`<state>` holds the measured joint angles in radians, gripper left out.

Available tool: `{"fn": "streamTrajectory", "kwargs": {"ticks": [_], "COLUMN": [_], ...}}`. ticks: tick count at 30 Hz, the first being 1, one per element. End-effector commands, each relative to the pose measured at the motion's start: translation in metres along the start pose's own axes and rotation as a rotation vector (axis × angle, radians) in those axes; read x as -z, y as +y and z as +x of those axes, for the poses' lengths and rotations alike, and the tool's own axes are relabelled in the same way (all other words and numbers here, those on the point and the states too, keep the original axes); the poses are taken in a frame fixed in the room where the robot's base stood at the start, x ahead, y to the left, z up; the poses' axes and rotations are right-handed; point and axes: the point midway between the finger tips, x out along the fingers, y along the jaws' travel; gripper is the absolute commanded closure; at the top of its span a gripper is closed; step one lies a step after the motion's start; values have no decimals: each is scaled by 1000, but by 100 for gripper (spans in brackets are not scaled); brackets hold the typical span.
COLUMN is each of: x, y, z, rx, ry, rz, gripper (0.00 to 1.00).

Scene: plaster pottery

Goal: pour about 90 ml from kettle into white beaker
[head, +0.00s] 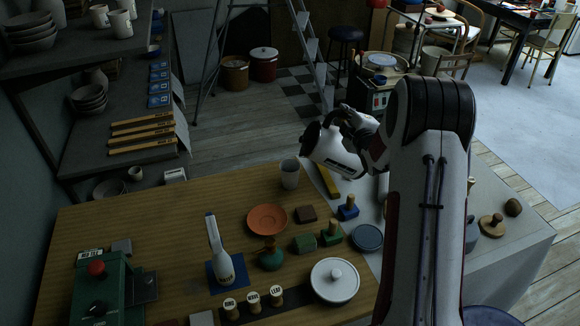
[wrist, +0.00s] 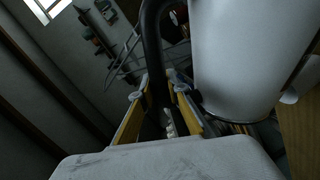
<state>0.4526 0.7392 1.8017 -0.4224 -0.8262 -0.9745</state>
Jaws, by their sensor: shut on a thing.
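The white kettle (head: 338,153) with a black band and dark handle is held in the air in the head view, tilted with its spout side toward the left. My gripper (head: 358,122) is shut on the kettle's handle. In the wrist view my gripper (wrist: 158,100) has its yellow-padded fingers around the dark handle, and the white kettle body (wrist: 236,55) fills the upper right. The white beaker (head: 290,173) stands upright on the wooden table, below and left of the kettle. I cannot make out any liquid stream or the level in the beaker.
Near the beaker are an orange saucer (head: 267,219), a brown block (head: 306,213) and a blue-based stamp (head: 348,208). A green machine (head: 100,285) is front left.

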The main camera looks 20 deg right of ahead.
Motion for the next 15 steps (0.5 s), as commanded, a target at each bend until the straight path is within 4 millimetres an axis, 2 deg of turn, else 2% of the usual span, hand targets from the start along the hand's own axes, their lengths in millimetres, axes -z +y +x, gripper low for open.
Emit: {"fn": "streamTrajectory", "kwargs": {"ticks": [1,15], "x": [2,-8], "y": [5,3], "z": [0,0], "rx": [-9,-9], "ry": [4,12], "rz": [-2,49], "gripper": [100,100]}}
